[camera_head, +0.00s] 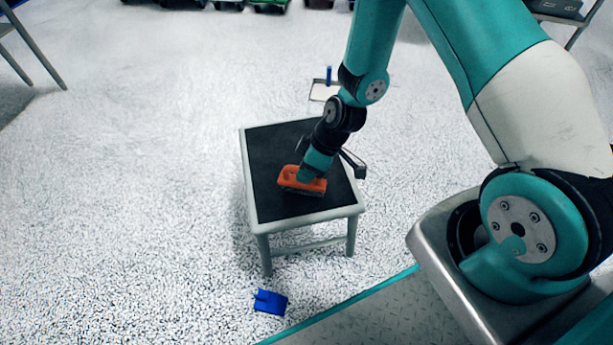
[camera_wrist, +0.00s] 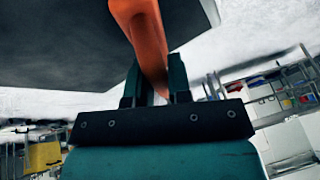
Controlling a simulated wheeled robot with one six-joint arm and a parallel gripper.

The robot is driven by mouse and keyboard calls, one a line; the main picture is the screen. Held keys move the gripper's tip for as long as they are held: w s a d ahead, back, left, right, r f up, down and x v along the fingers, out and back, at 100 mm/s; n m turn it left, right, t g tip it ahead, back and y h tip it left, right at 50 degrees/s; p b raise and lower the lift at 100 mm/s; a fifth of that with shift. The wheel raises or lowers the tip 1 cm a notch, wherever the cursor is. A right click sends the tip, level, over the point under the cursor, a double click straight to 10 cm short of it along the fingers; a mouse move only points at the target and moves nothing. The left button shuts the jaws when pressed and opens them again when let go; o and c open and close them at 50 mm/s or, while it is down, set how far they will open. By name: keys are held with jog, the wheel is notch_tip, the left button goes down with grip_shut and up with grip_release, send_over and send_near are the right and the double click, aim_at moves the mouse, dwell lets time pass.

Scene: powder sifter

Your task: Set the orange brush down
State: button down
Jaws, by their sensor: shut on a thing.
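The orange brush (camera_head: 302,181) is at the middle of a small table with a black top (camera_head: 272,150) and pale frame. My gripper (camera_head: 311,170) is over the black top and shut on the brush. In the wrist view the orange brush (camera_wrist: 142,35) runs up from between the two fingers of my gripper (camera_wrist: 155,88), and the dark tabletop (camera_wrist: 60,45) lies behind it. I cannot tell for certain whether the underside of the brush touches the top.
A blue dustpan-like piece (camera_head: 270,302) lies on the speckled floor in front of the table. A pale tray with a blue upright handle (camera_head: 325,90) is behind the table. Shelving legs (camera_head: 38,50) stand at the upper left. The floor to the left is clear.

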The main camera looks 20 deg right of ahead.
jog(key=shift+f, duration=0.75)
jog(key=shift+f, duration=0.15)
jog(key=c, duration=1.1)
grip_release()
jog(key=shift+o, duration=0.2)
